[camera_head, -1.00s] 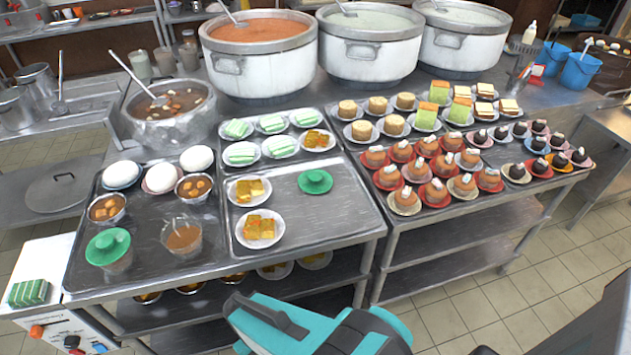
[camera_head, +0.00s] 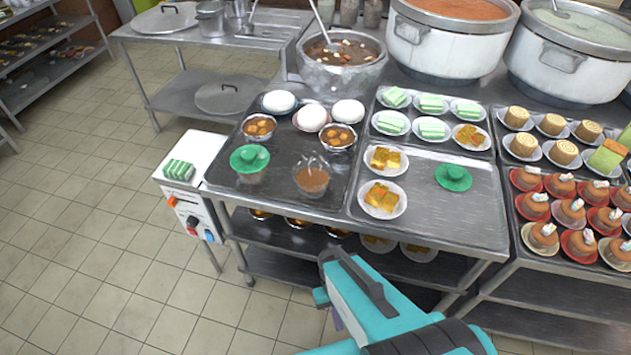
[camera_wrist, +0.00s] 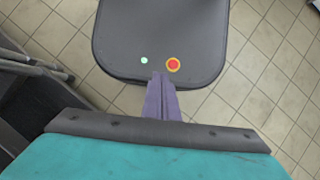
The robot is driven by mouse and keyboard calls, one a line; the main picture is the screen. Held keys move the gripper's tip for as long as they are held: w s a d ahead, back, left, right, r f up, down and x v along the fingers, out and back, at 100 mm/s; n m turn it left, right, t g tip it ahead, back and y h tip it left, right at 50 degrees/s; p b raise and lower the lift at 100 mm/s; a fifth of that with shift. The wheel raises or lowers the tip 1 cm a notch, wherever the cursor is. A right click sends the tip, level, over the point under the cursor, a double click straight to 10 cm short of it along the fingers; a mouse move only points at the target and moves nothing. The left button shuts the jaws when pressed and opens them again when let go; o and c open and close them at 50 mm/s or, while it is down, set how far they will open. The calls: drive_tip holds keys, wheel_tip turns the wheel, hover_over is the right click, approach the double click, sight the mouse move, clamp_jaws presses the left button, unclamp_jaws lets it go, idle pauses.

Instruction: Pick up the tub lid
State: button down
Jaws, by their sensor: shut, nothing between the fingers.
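Two green lids with knobs show in the head view. One green lid (camera_head: 453,178) lies flat on the bare right part of a metal tray. The other green lid (camera_head: 250,158) sits on a clear tub on the left tray. An open clear tub (camera_head: 312,180) with brown contents stands to the right of that lidded tub. My gripper (camera_wrist: 160,78) is shut and empty in the wrist view, above my own base and the tiled floor, away from both lids. In the head view, my teal arm is in front of the counter, mostly hiding the gripper.
White bowls of yellow cake (camera_head: 381,198) stand left of the loose lid. Red-plated cakes (camera_head: 541,238) fill the tray to its right. A soup pot (camera_head: 341,66) and large stockpots (camera_head: 447,42) stand behind. A white control box (camera_head: 190,165) is at the counter's left. Tiled floor is clear at left.

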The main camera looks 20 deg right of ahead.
idle(0.4)
drive_tip(key=c, duration=1.8)
unclamp_jaws()
drive_tip(key=shift+o, duration=0.2)
